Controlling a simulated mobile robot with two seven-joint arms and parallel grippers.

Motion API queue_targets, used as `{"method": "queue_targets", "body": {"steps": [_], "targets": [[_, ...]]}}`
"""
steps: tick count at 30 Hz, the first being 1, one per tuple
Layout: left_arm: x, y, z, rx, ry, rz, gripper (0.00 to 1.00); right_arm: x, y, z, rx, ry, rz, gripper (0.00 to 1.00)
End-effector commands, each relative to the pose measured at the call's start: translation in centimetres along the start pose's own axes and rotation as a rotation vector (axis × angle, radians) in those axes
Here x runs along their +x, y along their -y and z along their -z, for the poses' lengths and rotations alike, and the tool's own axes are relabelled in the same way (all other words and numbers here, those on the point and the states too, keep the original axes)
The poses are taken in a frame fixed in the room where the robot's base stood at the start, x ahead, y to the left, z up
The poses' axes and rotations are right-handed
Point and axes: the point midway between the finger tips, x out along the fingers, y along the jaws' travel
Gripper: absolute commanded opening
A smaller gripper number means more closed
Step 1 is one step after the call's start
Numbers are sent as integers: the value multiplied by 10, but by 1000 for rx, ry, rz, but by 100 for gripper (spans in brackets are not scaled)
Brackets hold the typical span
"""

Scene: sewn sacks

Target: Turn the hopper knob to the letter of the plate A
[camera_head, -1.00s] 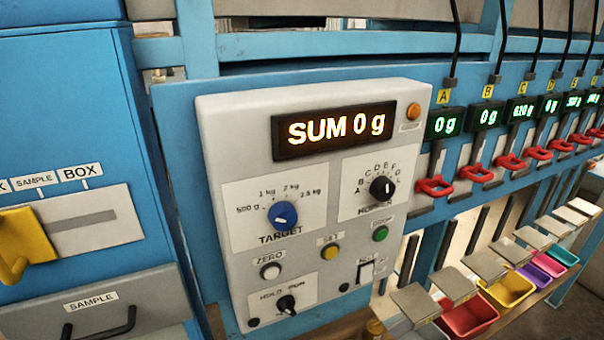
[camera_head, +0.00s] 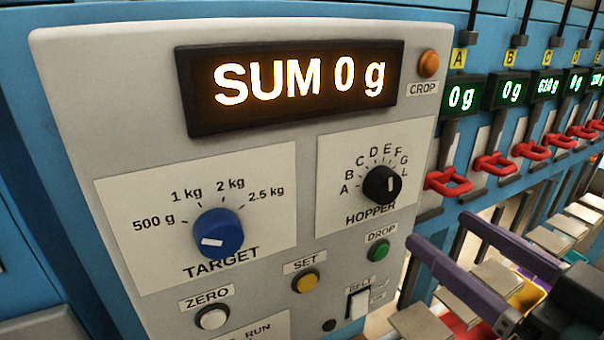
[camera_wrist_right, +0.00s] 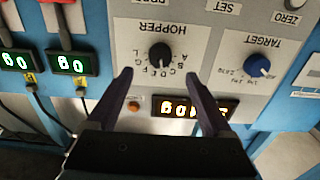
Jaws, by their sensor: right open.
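The black hopper knob (camera_head: 382,185) sits on the grey panel, ringed by letters from A at the left round to L at the right. Its white mark is on the right part of its face; I cannot tell surely which letter it points to. In the right wrist view the knob (camera_wrist_right: 160,55) appears upside down, ahead of and between the fingertips. The yellow plate A (camera_head: 459,60) is above the first green display. My right gripper (camera_head: 441,228) is open and empty at the lower right, apart from the knob. My left gripper is not in view.
The blue target knob (camera_head: 218,233) is left of the hopper knob. The green drop button (camera_head: 378,250), yellow set button (camera_head: 306,281) and belt switch (camera_head: 359,303) lie below. Red handles (camera_head: 447,182) stick out at the right. The lit display (camera_head: 290,85) reads SUM 0 g.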

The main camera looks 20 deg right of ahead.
Motion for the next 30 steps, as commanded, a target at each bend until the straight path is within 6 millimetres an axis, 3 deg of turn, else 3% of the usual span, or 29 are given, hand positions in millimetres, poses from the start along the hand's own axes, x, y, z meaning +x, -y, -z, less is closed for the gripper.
{"method": "queue_targets", "body": {"steps": [9, 15, 27, 30], "targets": [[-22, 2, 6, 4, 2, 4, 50, 56, 0, 5, 0, -2, -1, 85], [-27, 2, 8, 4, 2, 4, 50, 80, 0, 3, 1, -1, -1, 85], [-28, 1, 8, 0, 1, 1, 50, 88, 0, 1, 0, 1, 0, 85], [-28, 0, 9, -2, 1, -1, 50, 88, 0, 1, -1, 1, 0, 74]]}}
